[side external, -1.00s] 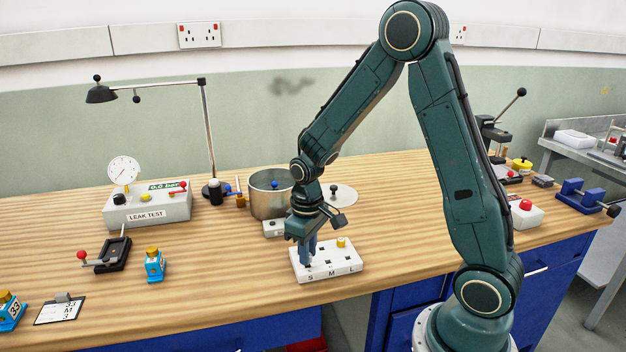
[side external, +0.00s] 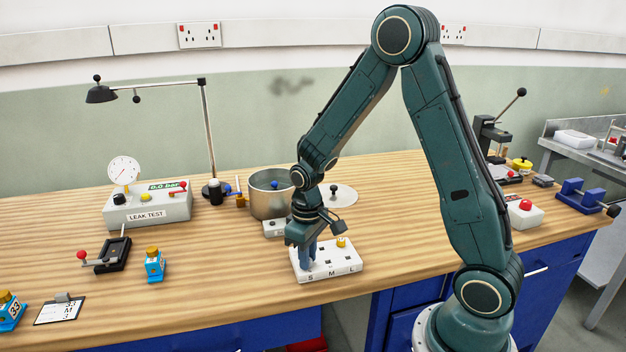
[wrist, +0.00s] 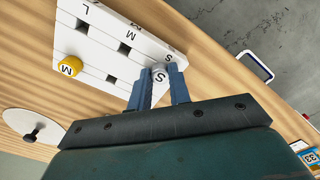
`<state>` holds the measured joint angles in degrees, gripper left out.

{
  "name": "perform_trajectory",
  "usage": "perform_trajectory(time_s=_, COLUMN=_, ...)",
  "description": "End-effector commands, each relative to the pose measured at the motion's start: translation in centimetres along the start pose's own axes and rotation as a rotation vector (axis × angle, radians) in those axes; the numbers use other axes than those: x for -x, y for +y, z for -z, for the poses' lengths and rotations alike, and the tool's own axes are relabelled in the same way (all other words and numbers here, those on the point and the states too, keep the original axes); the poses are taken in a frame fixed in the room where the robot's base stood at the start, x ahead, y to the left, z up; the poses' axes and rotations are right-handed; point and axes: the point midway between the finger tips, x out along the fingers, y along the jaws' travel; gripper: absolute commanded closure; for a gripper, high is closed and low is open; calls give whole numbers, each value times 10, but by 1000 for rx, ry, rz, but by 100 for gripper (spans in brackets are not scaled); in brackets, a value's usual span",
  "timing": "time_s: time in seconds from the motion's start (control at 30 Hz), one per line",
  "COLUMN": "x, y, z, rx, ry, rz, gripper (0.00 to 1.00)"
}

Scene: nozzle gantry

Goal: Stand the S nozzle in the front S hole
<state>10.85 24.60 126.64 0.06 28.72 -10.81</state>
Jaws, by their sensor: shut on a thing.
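The S nozzle (wrist: 158,73), small and pale with an S on its top, is between the two blue fingers of my gripper (wrist: 159,80) in the wrist view. The white nozzle block (wrist: 100,47) has square dark holes and printed S, M and L labels. In the side view my gripper (side external: 308,262) points down at the S end of the block's front row (side external: 334,269), right by the printed S. The fingers hide the nozzle there. I cannot tell how deep its lower end sits in the hole.
A metal pot (side external: 267,203) and a round white plate (side external: 340,196) stand behind. The wood in front of the block is clear.

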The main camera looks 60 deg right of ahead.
Motion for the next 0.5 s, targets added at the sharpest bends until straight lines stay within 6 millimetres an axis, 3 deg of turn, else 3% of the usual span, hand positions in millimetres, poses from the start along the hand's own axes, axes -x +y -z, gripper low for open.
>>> perform_trajectory(time_s=0.23, x=-1, y=0, z=0, rx=0, ry=-1, rz=0, gripper=100)
perform_trajectory(time_s=0.27, x=-1, y=0, z=0, rx=0, ry=-1, rz=0, gripper=77)
perform_trajectory(time_s=0.37, x=-1, y=0, z=0, rx=0, ry=-1, rz=0, gripper=57)
perform_trajectory(time_s=0.5, x=-1, y=0, z=0, rx=0, ry=-1, rz=0, gripper=55)
